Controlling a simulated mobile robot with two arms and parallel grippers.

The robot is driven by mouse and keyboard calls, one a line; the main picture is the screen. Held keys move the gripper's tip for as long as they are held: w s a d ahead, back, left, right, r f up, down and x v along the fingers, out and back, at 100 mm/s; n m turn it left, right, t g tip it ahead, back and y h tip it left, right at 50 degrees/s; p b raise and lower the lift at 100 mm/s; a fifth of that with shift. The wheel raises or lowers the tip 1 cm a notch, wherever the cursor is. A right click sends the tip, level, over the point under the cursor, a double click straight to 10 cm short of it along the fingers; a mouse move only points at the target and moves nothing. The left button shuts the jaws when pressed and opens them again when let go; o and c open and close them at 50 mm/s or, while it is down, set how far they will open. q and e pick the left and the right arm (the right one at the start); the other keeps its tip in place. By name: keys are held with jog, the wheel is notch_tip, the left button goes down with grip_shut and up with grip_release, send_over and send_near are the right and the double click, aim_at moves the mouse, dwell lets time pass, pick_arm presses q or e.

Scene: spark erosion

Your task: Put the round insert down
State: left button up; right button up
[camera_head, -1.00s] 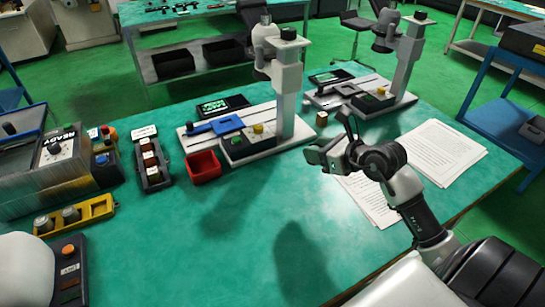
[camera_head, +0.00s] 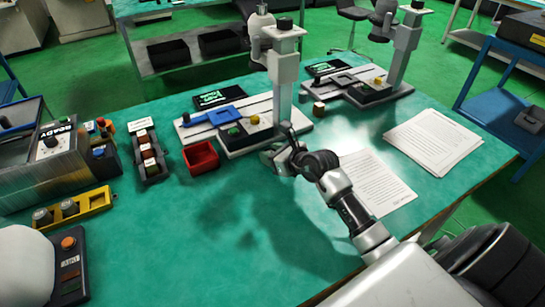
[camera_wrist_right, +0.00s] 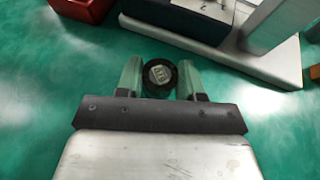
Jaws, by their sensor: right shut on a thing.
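My right gripper (camera_head: 272,158) is over the green table, in front of the nearer microscope-like stand. In the right wrist view the right gripper (camera_wrist_right: 160,80) is shut on the round insert (camera_wrist_right: 160,77), a dark disc with a pale marked centre, held between the two fingertips. In the head view the insert cannot be made out at the fingers. A yellow holder (camera_head: 98,201) at the left carries two similar round pieces (camera_head: 70,208), and its far right place looks empty. My left gripper is not in view.
A red open box (camera_head: 201,158) stands left of the gripper, beside the nearer stand's base (camera_head: 240,140). A button box (camera_head: 150,160) is further left. Paper sheets (camera_head: 372,182) lie on the right. The middle front of the green table (camera_head: 200,240) is clear.

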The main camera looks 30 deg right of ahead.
jog(key=shift+f, duration=0.55)
jog(key=shift+f, duration=0.15)
jog(key=o, duration=1.1)
